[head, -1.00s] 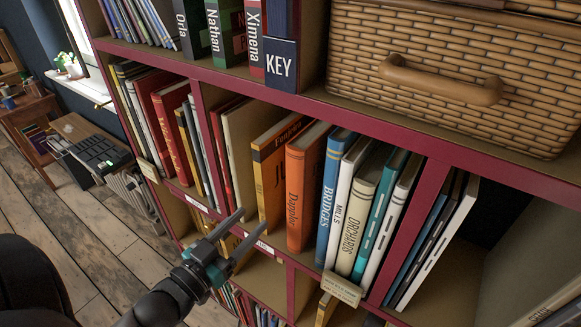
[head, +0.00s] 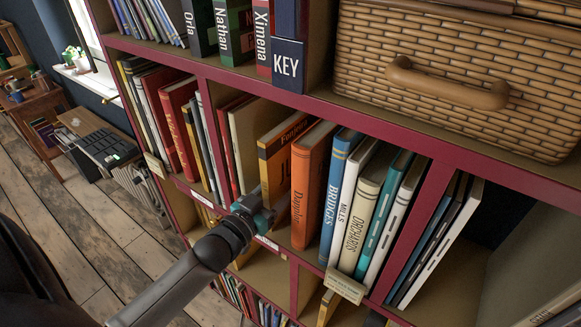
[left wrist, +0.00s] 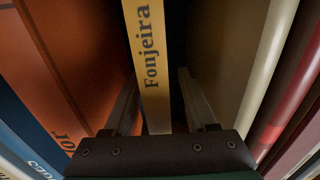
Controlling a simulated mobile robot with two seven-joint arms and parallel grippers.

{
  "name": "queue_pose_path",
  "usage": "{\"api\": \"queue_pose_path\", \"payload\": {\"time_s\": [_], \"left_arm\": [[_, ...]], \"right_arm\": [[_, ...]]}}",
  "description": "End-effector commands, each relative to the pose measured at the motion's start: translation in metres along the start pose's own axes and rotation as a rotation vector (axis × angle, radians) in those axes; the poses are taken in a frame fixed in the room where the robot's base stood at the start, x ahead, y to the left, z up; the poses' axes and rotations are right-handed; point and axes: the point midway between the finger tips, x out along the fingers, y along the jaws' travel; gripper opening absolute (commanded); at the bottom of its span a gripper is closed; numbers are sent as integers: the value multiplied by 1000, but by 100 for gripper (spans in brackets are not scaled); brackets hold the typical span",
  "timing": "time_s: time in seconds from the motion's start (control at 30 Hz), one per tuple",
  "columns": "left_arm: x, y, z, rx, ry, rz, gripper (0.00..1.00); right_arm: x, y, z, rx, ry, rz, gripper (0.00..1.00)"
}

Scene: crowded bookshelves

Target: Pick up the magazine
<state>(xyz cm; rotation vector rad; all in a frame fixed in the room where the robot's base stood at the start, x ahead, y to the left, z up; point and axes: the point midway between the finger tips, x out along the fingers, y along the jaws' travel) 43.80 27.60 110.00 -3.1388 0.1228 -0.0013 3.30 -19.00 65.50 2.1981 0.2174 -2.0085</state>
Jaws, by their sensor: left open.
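No thing is clearly marked as a magazine. A thin yellow-and-brown volume marked "Fonjeira" (head: 282,150) stands upright on the middle shelf, and its yellow spine (left wrist: 148,50) fills the centre of the left wrist view. My left gripper (head: 262,200) is at the shelf front, at the lower part of this volume. In the left wrist view my left gripper's fingers (left wrist: 158,95) are open, one on each side of the spine, with dark gaps between. Whether they touch it cannot be told; the fingertips are hard to see in the head view. My right gripper is not in view.
An orange book (head: 311,185) stands close to the right of the volume, and a beige book (head: 246,145) to its left. A blue book (head: 340,190) and several others follow to the right. A wicker basket (head: 450,110) sits on the shelf above.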

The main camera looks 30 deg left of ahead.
Motion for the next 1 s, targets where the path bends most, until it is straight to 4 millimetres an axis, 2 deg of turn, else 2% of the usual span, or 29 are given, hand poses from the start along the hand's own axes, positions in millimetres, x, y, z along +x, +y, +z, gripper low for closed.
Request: {"api": "queue_pose_path", "payload": {"time_s": [0.2,0.47,0.9,0.97,1.0], "left_arm": [[17,1,1,-1,-1,0,57],[18,1,1,-1,-2,0,56],[17,1,1,-1,-1,0,7],[17,1,1,-1,-1,1,0],[17,1,1,-1,-1,1,0]], "right_arm": [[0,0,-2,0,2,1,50],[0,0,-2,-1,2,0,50],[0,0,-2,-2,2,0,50],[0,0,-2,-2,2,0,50],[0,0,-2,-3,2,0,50]]}}
